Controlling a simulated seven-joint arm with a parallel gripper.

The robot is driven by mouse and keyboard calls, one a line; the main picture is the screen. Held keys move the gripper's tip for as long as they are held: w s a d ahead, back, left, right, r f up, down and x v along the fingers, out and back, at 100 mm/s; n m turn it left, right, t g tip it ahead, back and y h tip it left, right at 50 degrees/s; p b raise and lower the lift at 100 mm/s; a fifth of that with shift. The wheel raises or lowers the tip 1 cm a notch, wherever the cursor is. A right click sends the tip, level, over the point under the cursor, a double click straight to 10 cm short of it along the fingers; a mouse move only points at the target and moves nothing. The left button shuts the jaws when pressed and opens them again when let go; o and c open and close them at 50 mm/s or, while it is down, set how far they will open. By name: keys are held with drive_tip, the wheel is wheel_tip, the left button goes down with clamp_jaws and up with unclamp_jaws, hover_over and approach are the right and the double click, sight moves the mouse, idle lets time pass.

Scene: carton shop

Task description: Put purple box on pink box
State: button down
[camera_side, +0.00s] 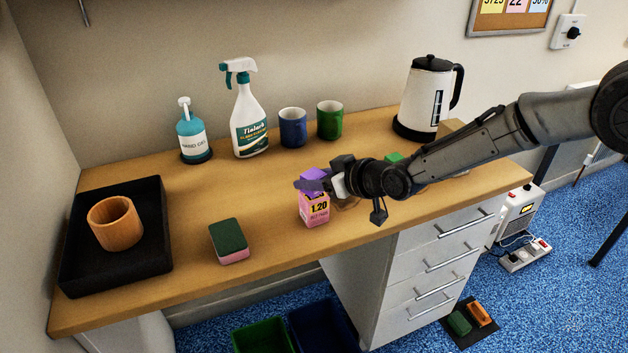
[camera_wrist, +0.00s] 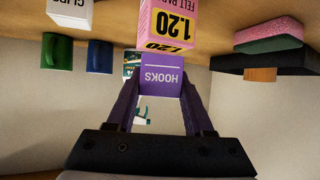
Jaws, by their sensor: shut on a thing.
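The purple box (camera_wrist: 161,75), marked HOOKS, is between the two fingers of my gripper (camera_wrist: 158,98) in the wrist view. My gripper is shut on it. In the side view the purple box (camera_side: 313,174) is partly hidden by my gripper (camera_side: 322,184), directly above the pink box. The pink box (camera_side: 314,210) stands upright on the desk near its front edge, marked 1.20. In the wrist view the pink box (camera_wrist: 168,20) meets the purple box in the picture. I cannot tell whether the two touch or a small gap remains.
A green and pink sponge (camera_side: 229,241) lies left of the pink box. A black tray (camera_side: 146,262) holding a wooden cup (camera_side: 116,222) is farther left. Behind stand a spray bottle (camera_side: 249,125), blue mug (camera_side: 293,128), green mug (camera_side: 330,120) and kettle (camera_side: 424,98). A white box (camera_wrist: 70,12) shows in the wrist view.

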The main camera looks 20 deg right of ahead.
drive_tip(key=shift+f, duration=0.25)
drive_tip(key=shift+f, duration=0.15)
drive_tip(key=shift+c, duration=1.4)
unclamp_jaws()
drive_tip(key=shift+r, duration=0.2)
drive_tip(key=v, duration=1.2)
drive_tip(key=shift+d, duration=0.15)
